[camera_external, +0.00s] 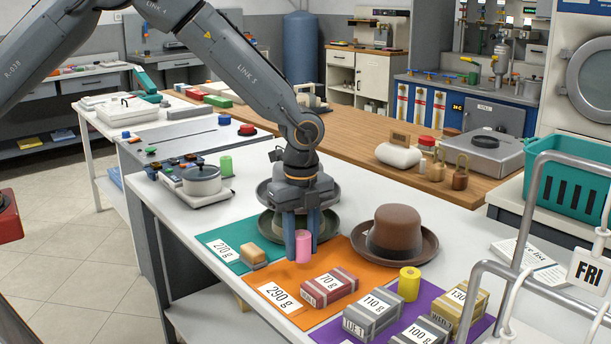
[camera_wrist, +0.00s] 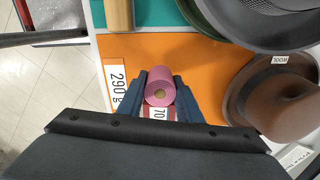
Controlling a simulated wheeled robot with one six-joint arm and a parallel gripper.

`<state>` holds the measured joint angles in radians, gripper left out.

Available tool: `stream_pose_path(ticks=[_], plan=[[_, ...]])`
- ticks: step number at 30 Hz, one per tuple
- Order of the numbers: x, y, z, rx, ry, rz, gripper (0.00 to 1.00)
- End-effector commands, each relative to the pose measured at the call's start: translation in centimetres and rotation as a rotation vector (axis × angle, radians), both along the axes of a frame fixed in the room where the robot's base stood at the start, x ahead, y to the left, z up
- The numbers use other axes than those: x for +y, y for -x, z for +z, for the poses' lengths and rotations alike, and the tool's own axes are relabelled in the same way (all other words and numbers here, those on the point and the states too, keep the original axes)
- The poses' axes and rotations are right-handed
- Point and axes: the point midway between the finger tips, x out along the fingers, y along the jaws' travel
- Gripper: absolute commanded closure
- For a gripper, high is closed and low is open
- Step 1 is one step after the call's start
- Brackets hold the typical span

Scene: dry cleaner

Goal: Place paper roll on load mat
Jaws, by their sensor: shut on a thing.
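My gripper (camera_external: 303,236) points down and is shut on a pink paper roll (camera_external: 303,246), held upright between the blue fingers. In the wrist view the pink roll (camera_wrist: 160,87) shows its brown core end-on. The roll is over the orange mat (camera_external: 285,298), which carries a 290 g label; the mat also shows in the wrist view (camera_wrist: 200,52). The roll seems to be above the mat, and I cannot tell the gap. A maroon 70 g box (camera_external: 329,287) lies on the orange mat close by and is partly hidden under the roll in the wrist view.
A brown hat (camera_external: 395,232) sits right of the roll, and dark round hats lie behind. A teal mat (camera_external: 219,240) with a wooden brush (camera_external: 254,254) is left. A purple mat (camera_external: 440,325) holds grey boxes and a yellow roll (camera_external: 409,283). A metal rail (camera_external: 520,235) stands front right.

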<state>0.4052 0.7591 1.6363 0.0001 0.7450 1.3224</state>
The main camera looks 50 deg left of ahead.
Motion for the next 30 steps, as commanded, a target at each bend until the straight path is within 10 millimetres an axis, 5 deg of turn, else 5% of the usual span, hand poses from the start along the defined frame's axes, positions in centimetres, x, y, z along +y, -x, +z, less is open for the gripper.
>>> stream_pose_path(ticks=[7, 19, 20, 22, 30], plan=[[0.0, 0.1, -3.2, 0.003, -0.001, 0.0, 0.9], [0.0, 0.0, -3.9, 0.001, 0.0, 0.0, 0.9], [0.0, 0.0, -3.9, 0.001, 0.0, 0.0, 0.65], [0.0, 0.0, -3.8, 0.001, 0.0, 0.0, 0.53], [0.0, 0.0, -3.8, 0.001, 0.0, 0.0, 0.49]])
